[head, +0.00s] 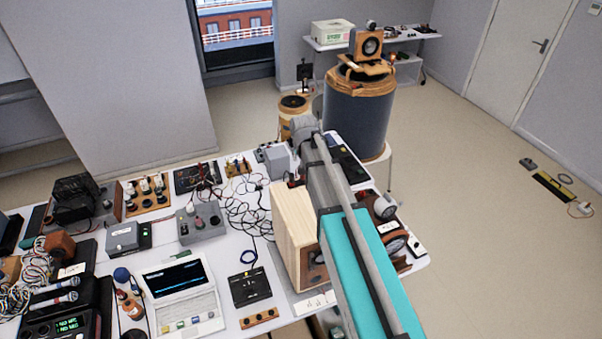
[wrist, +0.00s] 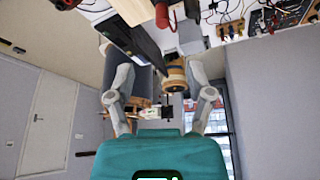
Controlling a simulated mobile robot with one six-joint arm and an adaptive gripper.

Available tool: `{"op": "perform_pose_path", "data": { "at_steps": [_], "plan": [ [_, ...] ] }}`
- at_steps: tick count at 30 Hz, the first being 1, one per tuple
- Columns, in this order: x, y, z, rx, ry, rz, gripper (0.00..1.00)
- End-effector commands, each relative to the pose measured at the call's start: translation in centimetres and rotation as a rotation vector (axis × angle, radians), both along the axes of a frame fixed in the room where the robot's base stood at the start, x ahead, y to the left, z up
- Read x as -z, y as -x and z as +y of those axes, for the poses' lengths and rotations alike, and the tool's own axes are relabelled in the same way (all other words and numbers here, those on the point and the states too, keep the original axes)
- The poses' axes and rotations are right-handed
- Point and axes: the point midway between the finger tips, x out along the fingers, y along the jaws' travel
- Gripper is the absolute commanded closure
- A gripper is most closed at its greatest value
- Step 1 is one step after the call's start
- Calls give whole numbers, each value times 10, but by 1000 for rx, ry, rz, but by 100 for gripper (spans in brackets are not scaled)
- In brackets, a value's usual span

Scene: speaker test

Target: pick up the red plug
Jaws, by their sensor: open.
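A red cylindrical piece (wrist: 162,15) shows at the top edge of the wrist view, with a pale end; it looks like the red plug, though I cannot be sure. It lies beyond my fingertips and apart from them. My gripper (wrist: 160,70) has its two grey fingers spread, with nothing held between them. In the head view my teal arm reaches over the right part of the white table (head: 282,272). I cannot make out the plug there with certainty; my arm hides part of that table.
A wooden speaker box (head: 292,225) stands close beside my arm. A grey control box (head: 201,222), a laptop (head: 180,285) and loose black cables (head: 247,205) crowd the table. A large dark drum (head: 358,115) stands behind it. Open floor (head: 470,190) lies to the right.

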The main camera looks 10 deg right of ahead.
Motion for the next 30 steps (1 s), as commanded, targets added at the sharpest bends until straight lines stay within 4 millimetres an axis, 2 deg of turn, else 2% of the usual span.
{"op": "perform_pose_path", "data": {
  "at_steps": [11,30],
  "plan": [
    [8,-2,5,-9,0,1,32],
    [57,-22,3,-11,0,1,32]
  ]
}}
